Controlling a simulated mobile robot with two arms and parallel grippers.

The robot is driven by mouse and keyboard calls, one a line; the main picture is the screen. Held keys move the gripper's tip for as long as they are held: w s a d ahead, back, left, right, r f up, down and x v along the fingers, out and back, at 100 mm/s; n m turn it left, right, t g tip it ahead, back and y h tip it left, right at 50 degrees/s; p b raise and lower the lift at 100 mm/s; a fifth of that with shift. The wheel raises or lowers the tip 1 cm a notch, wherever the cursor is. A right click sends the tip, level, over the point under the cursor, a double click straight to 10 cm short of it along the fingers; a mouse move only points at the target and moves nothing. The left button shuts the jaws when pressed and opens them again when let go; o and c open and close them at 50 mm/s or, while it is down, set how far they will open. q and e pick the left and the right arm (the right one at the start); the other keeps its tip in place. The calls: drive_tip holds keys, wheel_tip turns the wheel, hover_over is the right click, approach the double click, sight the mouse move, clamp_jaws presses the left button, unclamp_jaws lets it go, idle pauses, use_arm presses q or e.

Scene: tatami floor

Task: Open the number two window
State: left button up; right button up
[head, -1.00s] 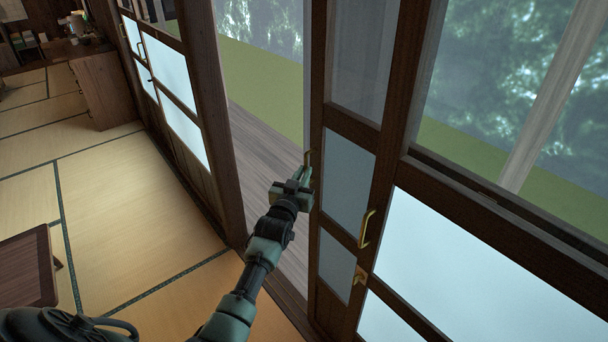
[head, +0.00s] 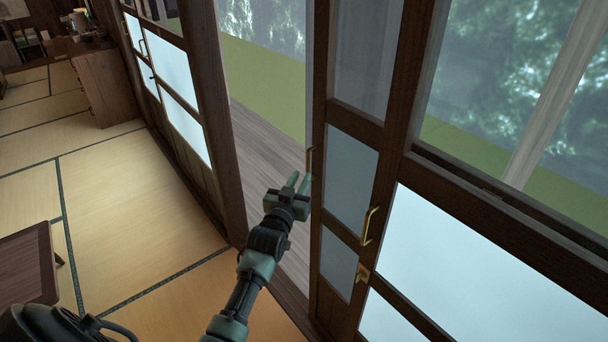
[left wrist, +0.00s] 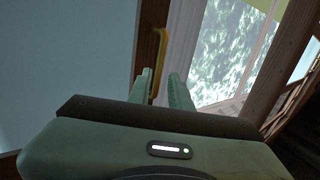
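A dark wooden sliding window panel with frosted lower panes (head: 350,165) stands right of centre in the head view. A brass handle (head: 309,160) is on its left edge stile; it also shows in the left wrist view (left wrist: 158,62). To its left is an open gap onto a wooden deck (head: 262,150). My left gripper (head: 299,179) is open and empty just below the handle. In the left wrist view its fingers (left wrist: 160,84) are apart, with the handle beyond and between their tips. I cannot tell if they touch. No window number is visible. My right gripper is not in view.
A second panel (head: 460,260) with its own brass handle (head: 369,226) and latch (head: 362,273) is at the right. A wooden post (head: 225,130) bounds the gap's left side. A low wooden table (head: 28,262) stands at lower left. Tatami floor (head: 125,200) is clear around mid-left.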

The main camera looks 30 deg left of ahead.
use_arm(q)
drive_tip(key=s, duration=0.3)
drive_tip(key=shift+s+d, duration=0.2)
drive_tip(key=shift+d, duration=0.15)
drive_tip(key=s+d+f+m+g+h, duration=0.1)
drive_tip(key=s+d+f+g, duration=0.1)
drive_tip(key=f, duration=0.8)
drive_tip(key=s+d+f+g+h, duration=0.1)
drive_tip(key=s+d+f+g, duration=0.15)
drive_tip(key=f, duration=0.85)
drive_tip(key=s+d+f+m+g+h+b, duration=0.1)
drive_tip(key=s+d+f+g, duration=0.1)
drive_tip(key=s+f, duration=0.65)
drive_tip(key=s+d+f+m+g, duration=0.1)
drive_tip(key=s+d+f+g, duration=0.35)
drive_tip(key=f, duration=0.75)
drive_tip(key=s+f+g, duration=0.2)
drive_tip(key=s+f, duration=0.3)
drive_tip(key=s, duration=0.7)
drive_tip(key=s+f+m+g, duration=0.1)
drive_tip(key=s+f, duration=0.5)
drive_tip(key=s, duration=0.7)
drive_tip(key=s+f+g+b, duration=0.1)
drive_tip(key=s+f, duration=0.4)
drive_tip(key=s, duration=0.7)
drive_tip(key=shift+s+d+f+m+g, duration=0.15)
drive_tip(key=shift+s+d+m+g, duration=0.15)
drive_tip(key=shift+g, duration=0.5)
